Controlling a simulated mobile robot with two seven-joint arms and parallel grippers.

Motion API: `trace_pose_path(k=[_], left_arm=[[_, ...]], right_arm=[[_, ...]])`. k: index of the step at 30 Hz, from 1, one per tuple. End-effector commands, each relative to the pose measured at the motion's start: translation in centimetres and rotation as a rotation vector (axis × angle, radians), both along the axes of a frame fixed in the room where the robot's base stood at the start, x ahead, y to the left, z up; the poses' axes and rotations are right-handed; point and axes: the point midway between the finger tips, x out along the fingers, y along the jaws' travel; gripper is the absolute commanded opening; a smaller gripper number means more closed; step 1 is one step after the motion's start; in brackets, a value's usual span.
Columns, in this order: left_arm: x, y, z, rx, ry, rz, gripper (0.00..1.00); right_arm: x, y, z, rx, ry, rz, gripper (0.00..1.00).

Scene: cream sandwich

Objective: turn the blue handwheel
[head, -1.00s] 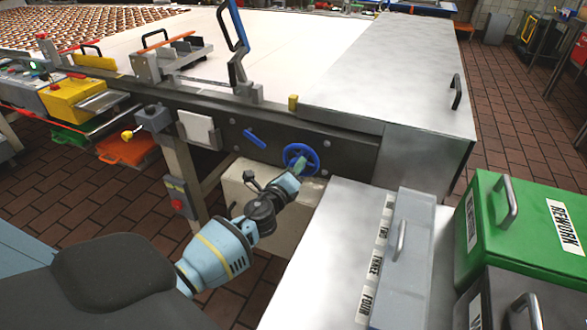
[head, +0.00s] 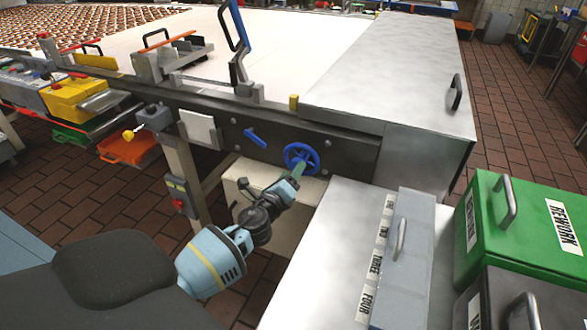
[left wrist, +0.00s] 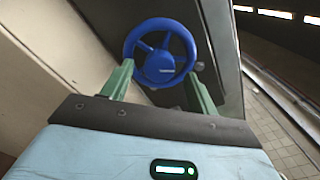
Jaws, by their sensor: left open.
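The blue handwheel (head: 301,157) is mounted on the dark side panel of the conveyor machine. It also shows in the left wrist view (left wrist: 160,66), facing my gripper, with its rim, spokes and hub in sight. My left gripper (head: 298,171) is just in front of the wheel. In the left wrist view its two green fingers (left wrist: 160,82) are spread, one at each lower side of the wheel. I cannot tell whether the fingertips touch the rim. My right gripper is not in view.
A blue lever (head: 255,138) sits on the panel left of the wheel. A steel table (head: 325,235) with a grey lidded box (head: 405,255) stands close on the right, beside a green REWORK box (head: 525,230). A cream box (head: 240,190) is below the wheel.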

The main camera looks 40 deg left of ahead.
Motion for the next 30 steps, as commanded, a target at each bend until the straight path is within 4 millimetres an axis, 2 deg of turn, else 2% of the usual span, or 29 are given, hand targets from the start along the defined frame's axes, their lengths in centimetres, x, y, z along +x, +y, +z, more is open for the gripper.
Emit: trace_pose_path(k=[3, 9, 14, 23, 26, 30], left_arm=[[-1.9, -0.4, 0.0, 0.000, 0.001, -0.001, 0.59], [-4.1, -1.0, 0.0, 0.000, 0.001, 0.001, 0.59], [-4.7, -1.1, 0.0, 0.000, 0.001, 0.001, 0.59], [-4.7, -1.1, 0.0, -0.005, -0.002, 0.001, 0.59], [-4.8, -1.2, -0.2, -0.074, -0.016, 0.002, 0.59], [-4.9, -1.3, -0.7, -0.369, -0.081, 0.007, 0.59]], right_arm=[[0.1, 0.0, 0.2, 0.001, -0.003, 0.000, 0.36], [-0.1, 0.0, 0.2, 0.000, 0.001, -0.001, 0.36], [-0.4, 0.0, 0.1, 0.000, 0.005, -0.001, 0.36], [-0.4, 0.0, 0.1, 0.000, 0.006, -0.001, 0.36], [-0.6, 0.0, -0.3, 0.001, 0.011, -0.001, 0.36], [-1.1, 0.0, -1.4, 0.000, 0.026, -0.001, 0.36]])
